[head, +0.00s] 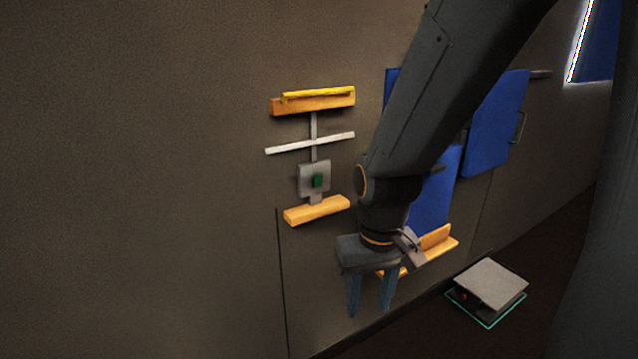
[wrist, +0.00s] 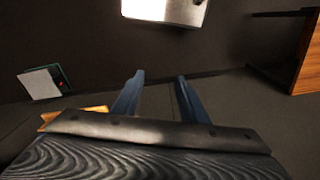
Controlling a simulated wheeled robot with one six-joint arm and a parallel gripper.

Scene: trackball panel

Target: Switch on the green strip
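A thin grey upright (head: 313,128) runs above the plate and crosses a slanted white strip (head: 310,143). A yellow bar (head: 318,95) lies on an orange ledge (head: 318,104) above it. My gripper (head: 371,308) points down, right of and below the plate, apart from it. Its two blue fingers are spread with nothing between them. The wrist view shows my gripper (wrist: 160,77) empty too; the green block is not seen there.
An orange ledge (head: 317,210) juts out below the plate. Blue panels (head: 497,120) and another orange ledge (head: 436,238) are behind my arm. A grey-topped box (head: 491,284) with a teal-green edge (head: 484,321) lies lower right. The wall at left is bare.

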